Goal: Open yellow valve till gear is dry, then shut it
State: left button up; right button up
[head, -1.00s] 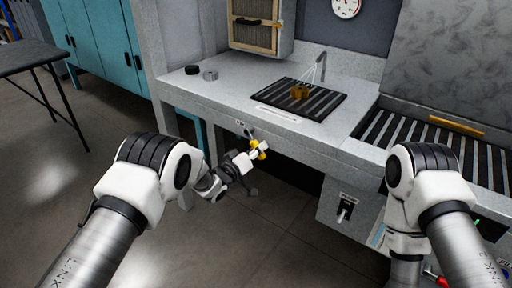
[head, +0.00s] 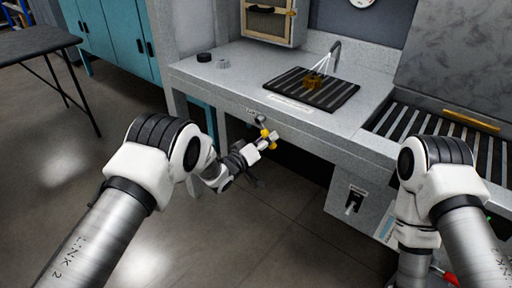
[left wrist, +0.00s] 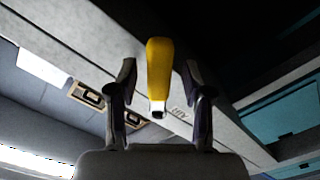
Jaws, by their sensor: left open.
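The yellow valve (head: 267,134) sits under the front edge of the grey bench. In the left wrist view its yellow handle (left wrist: 159,65) hangs between the two fingers, with a gap on each side. My left gripper (head: 262,145) is open around the handle; its fingers (left wrist: 160,98) show apart in the wrist view. The brown-yellow gear (head: 313,83) lies on a dark slatted mat (head: 340,97) on the bench. A grey spout (head: 335,52) stands behind it, with thin pale streams running down to the gear. My right gripper is out of view.
A black round part (head: 204,57) and a grey ring (head: 223,64) stand at the bench's left. A slatted conveyor (head: 470,145) is at right.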

pick_arm(q)
jog(key=v, duration=1)
jog(key=shift+s+a, duration=0.2)
jog(key=shift+s, duration=0.1)
